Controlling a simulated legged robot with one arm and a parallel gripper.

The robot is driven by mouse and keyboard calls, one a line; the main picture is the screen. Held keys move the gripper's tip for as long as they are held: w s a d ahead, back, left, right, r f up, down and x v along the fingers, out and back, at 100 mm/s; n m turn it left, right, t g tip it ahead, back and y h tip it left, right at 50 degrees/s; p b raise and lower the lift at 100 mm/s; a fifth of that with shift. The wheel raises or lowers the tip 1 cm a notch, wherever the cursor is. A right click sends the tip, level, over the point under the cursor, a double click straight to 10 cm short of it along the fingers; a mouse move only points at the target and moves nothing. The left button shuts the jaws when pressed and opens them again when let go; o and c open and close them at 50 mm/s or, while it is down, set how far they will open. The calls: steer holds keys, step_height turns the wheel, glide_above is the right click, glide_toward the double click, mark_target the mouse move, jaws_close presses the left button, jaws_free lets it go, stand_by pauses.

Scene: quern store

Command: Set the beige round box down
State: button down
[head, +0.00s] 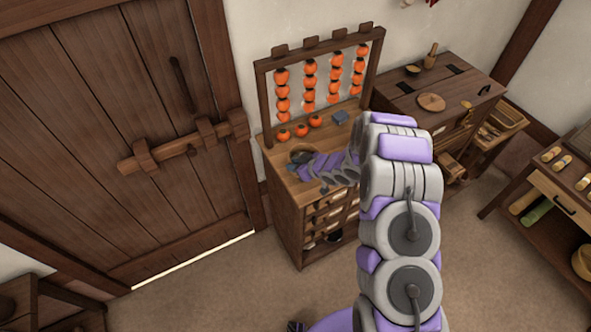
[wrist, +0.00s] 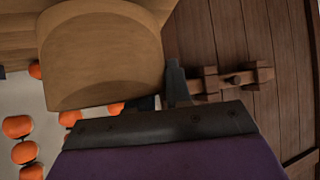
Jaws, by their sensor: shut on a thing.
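The beige round box (wrist: 100,55) fills the upper left of the wrist view, close in front of my gripper (wrist: 160,95). My gripper is shut on it; a dark finger shows at the box's right edge. In the head view my gripper (head: 299,163) is small and dark, over the left front of the wooden drawer cabinet's top (head: 340,141). The box is mostly hidden there by my gripper. I cannot tell whether it touches the cabinet top.
Orange persimmons hang in a wooden frame (head: 320,60) behind; several lie on the cabinet top (head: 301,130) near a grey-blue block (head: 340,117). A barred wooden door (head: 120,130) stands left. A dark chest (head: 440,85) and a shelf table (head: 560,190) stand right.

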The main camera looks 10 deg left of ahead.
steer(key=shift+a+f, duration=0.35)
steer(key=shift+f, duration=0.3)
steer(key=shift+a+f, duration=0.3)
steer(key=shift+f, duration=0.3)
steer(key=shift+a+f, duration=0.2)
steer(key=shift+a, duration=0.15)
steer(key=c, duration=1.4)
jaws_free()
steer(key=shift+d, duration=0.3)
steer(key=o, duration=0.4)
steer(key=shift+d+r, duration=0.1)
steer(key=shift+d, duration=0.4)
steer(key=shift+a, duration=0.15)
steer(key=shift+s+r, duration=0.15)
steer(key=shift+r, duration=0.05)
steer(key=v, duration=1.1)
steer(key=shift+s+a+r, duration=0.1)
